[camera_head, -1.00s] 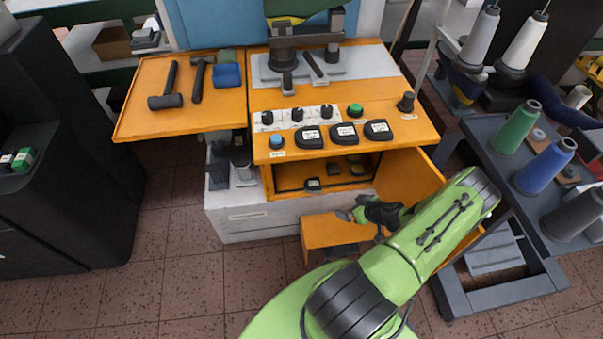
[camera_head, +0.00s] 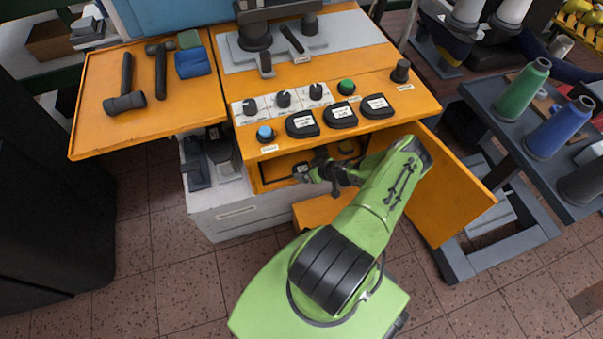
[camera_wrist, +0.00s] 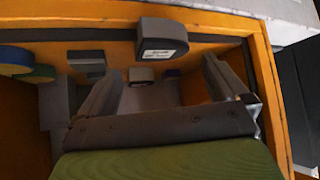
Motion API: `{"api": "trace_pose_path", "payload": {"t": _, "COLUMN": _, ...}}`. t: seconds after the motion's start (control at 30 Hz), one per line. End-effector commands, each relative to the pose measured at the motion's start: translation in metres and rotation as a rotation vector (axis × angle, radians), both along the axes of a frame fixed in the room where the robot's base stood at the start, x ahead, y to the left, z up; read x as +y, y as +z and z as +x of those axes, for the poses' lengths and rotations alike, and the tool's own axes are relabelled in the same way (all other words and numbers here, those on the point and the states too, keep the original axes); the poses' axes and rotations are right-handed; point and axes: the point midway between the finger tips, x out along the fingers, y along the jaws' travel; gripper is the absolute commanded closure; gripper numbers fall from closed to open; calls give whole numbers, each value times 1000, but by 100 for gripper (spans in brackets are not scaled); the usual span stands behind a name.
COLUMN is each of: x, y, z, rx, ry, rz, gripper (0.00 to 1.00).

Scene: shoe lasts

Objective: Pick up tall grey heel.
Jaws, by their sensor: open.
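My gripper (camera_head: 308,172) is at the mouth of the orange cabinet's open compartment in the head view. In the wrist view my gripper (camera_wrist: 163,68) is open, with its two grey fingers apart and nothing clearly held between them. A dark grey block with a white label (camera_wrist: 162,40) stands beyond the fingertips, near the compartment's edge. A small grey block (camera_wrist: 85,68) and a pale block (camera_wrist: 142,74) also show inside. I cannot tell for sure which piece is the tall grey heel. My arm hides much of the compartment in the head view.
The orange cabinet door (camera_head: 450,195) stands open to the right of my arm. The orange worktop (camera_head: 290,135) above the compartment carries knobs and black labelled pieces. A dark rack (camera_head: 500,125) with thread cones stands at the right. The floor at the left is clear.

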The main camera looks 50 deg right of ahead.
Motion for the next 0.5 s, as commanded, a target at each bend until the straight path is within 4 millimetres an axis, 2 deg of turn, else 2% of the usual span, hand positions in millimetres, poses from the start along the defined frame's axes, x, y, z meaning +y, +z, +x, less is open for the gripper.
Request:
{"api": "trace_pose_path", "payload": {"t": 0.1, "x": 0, "y": -18, "z": 17, "rx": -3, "ry": -2, "rz": 2, "gripper": 0}}
{"api": "trace_pose_path", "payload": {"t": 0.23, "x": -1, "y": -33, "z": 32, "rx": -1, "ry": 1, "rz": 1, "gripper": 0}}
{"api": "trace_pose_path", "payload": {"t": 0.5, "x": -2, "y": -34, "z": 36, "rx": -1, "ry": 0, "rz": 0, "gripper": 0}}
